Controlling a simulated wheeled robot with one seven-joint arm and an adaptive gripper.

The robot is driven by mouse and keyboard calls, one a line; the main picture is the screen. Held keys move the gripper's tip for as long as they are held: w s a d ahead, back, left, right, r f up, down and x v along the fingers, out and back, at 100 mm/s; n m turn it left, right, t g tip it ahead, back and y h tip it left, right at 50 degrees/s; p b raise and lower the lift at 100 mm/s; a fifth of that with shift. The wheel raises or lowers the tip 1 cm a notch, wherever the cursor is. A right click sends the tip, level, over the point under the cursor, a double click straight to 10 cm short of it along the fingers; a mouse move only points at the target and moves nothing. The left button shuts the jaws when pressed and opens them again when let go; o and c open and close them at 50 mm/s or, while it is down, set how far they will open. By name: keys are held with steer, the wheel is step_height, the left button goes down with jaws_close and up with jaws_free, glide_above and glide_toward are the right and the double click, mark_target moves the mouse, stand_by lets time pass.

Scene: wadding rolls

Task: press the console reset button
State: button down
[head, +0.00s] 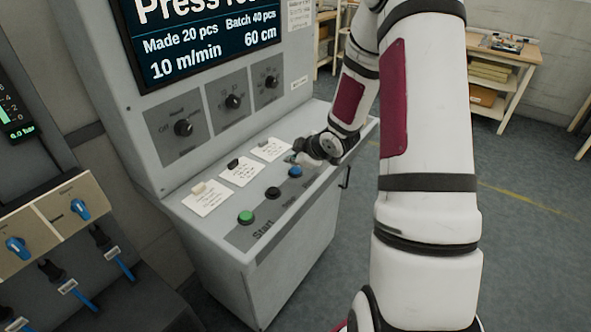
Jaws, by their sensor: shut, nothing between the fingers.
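The grey console (285,255) has a sloped panel with a row of buttons. A green button (246,217) is at the near end beside the word "Start". A black button (273,193) is in the middle and a blue button (296,172) is at the far end. The lettering beside the black and blue buttons is too small to read surely. My gripper (300,160) is shut and empty, low over the panel just behind the blue button. Its fingertips are small and partly hidden, so I cannot tell whether they touch anything.
Paper notes (204,198) lie on the panel behind the buttons. Rotary knobs (183,127) and a screen (200,35) are above. A unit with blue valves (80,209) stands at left. A wooden bench (505,60) is at the back right, with open floor before it.

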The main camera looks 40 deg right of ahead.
mark_target(294, 171)
steer(key=shift+f, duration=0.1)
stand_by(0.5)
steer(key=shift+f, duration=0.35)
steer(key=shift+f+b, duration=0.4)
steer(key=shift+f, duration=0.05)
stand_by(0.6)
steer(key=shift+r, duration=0.15)
steer(key=shift+r+p, duration=0.75)
step_height(294, 171, up, 4)
steer(key=p, duration=0.3)
steer(key=shift+s, duration=0.1)
steer(key=shift+r+p, duration=0.45)
stand_by(0.6)
